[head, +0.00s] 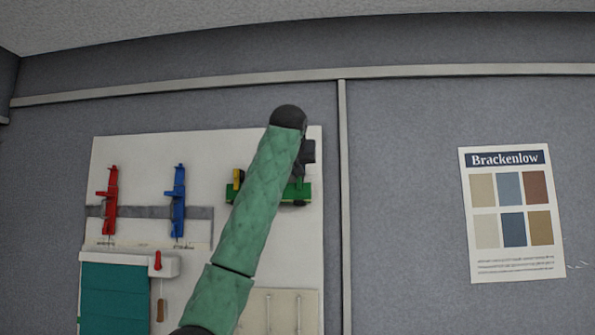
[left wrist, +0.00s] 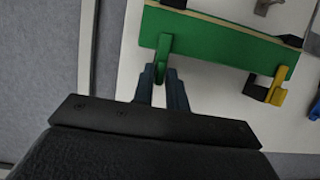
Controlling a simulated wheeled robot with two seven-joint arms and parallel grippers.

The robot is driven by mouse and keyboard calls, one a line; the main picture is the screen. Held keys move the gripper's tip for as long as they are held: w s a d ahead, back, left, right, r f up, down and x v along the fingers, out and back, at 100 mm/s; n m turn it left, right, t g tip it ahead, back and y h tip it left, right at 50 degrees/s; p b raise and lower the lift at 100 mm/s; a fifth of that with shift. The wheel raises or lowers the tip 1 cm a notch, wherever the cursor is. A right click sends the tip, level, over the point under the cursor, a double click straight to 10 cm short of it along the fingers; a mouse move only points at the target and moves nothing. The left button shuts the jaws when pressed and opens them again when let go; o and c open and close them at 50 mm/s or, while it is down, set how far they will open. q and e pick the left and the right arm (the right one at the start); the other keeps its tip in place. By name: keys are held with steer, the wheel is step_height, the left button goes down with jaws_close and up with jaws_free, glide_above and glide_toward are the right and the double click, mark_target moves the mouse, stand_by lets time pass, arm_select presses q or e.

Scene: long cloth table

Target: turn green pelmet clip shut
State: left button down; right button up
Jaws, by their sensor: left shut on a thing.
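The green pelmet clip (left wrist: 215,40) is a long green bar across the top of the left wrist view, with a green tab (left wrist: 163,52) hanging from it. A second tab, yellow and black (left wrist: 275,92), sits towards its right end. My left gripper (left wrist: 163,76) is shut on the green tab, one finger on each side. In the head view the green clip (head: 229,196) lies roughly level on the board, its middle hidden by my green-sleeved arm. The left gripper (head: 306,160) is partly hidden behind that arm. My right gripper is not in view.
A red clip (head: 111,200) and a blue clip (head: 179,200) stand upright on a grey strip (head: 145,212) of the white board (head: 140,150). Below is a teal blind (head: 113,295) under a white box. A Brackenlow poster (head: 510,250) hangs at right.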

arm_select(q)
steer(key=shift+f, duration=0.15)
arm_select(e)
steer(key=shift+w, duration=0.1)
arm_select(q)
steer(key=c, duration=1.5)
jaws_free()
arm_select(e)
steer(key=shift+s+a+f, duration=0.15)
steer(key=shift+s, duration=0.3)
arm_select(q)
steer(key=shift+s, duration=0.1)
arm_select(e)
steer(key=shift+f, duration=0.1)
